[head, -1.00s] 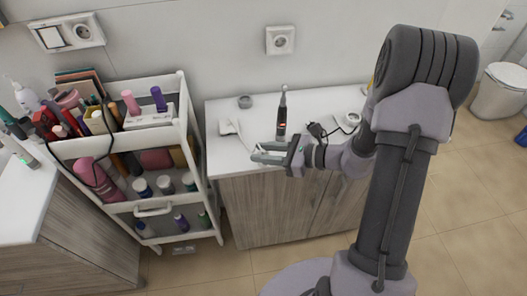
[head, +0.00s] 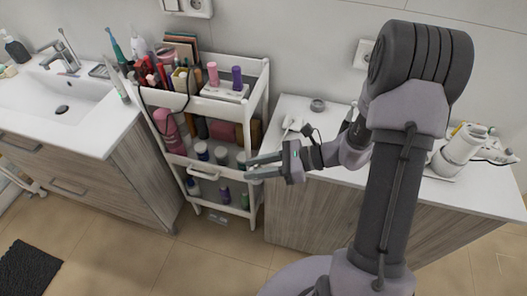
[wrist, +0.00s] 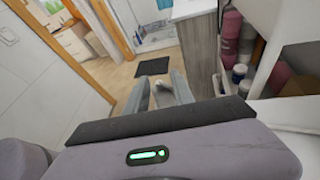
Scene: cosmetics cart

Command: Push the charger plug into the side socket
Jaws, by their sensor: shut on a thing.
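My gripper (head: 258,168) is in front of the cart's right side, its fingers pointing left. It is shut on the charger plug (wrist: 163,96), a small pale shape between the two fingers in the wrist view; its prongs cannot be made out. One wall socket (head: 363,53) is above the counter, partly behind my arm. Another white outlet plate (head: 200,8) is cut by the top edge above the cart. A small grey socket-like piece (head: 217,219) shows low at the cart's foot. I cannot tell which is the side socket. The gripper is apart from all of them.
The white cart (head: 262,95) is full of bottles and cosmetics. A sink cabinet (head: 125,135) is to the left. The floor in front is clear.

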